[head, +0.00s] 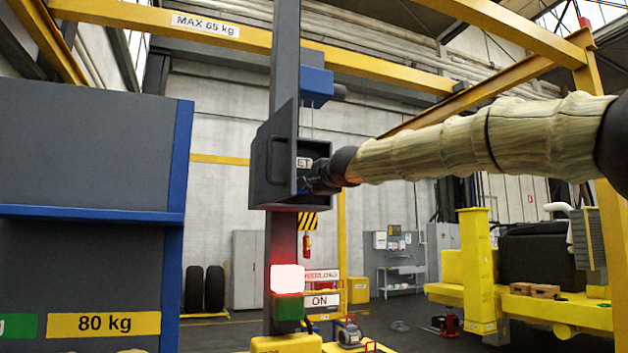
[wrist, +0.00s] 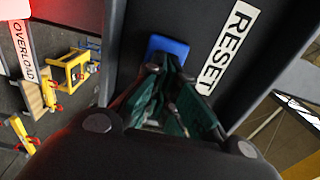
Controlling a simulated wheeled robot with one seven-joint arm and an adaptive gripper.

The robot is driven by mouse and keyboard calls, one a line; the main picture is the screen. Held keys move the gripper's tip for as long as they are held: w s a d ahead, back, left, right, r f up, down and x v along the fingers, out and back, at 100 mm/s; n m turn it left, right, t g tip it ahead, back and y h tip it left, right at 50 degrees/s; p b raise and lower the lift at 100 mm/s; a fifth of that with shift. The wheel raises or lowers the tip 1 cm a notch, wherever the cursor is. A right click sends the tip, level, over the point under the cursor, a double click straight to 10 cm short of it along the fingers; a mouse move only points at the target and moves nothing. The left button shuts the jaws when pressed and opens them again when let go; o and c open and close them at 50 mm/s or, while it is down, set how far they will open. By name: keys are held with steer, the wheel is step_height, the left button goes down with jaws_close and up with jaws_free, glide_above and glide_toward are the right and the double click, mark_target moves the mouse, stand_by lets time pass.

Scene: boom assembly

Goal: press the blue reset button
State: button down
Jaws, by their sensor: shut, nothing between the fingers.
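The blue reset button (wrist: 168,45) shows in the wrist view, on a dark panel beside the white RESET label (wrist: 229,47). My gripper (wrist: 165,64) is shut and empty, with its green-dark fingers pointing at the button and covering its lower part. I cannot tell whether the fingertips touch it. In the head view my gripper (head: 310,183) reaches from the right into the grey open-fronted box (head: 268,160) on the column. Only the end of the label shows there, and the button is mostly hidden by the box and my gripper.
A grey column (head: 284,235) carries the box. Below it are a glowing red lamp (head: 287,278) by an OVERLOAD sign and a green button (head: 286,307) by an ON sign. The box's side plate (head: 293,145) stands close to my gripper. A dark cabinet (head: 80,150) stands left.

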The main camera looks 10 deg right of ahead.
steer(key=shift+w, duration=0.15)
steer(key=shift+w+a+r+p, duration=0.15)
steer(key=shift+w+r+p, duration=0.05)
steer(key=shift+w+p, duration=0.55)
steer(key=shift+s, duration=0.2)
steer(key=b+v, duration=0.3)
steer(key=v, duration=1)
steer(key=shift+s+b, duration=0.3)
steer(key=shift+s, duration=0.1)
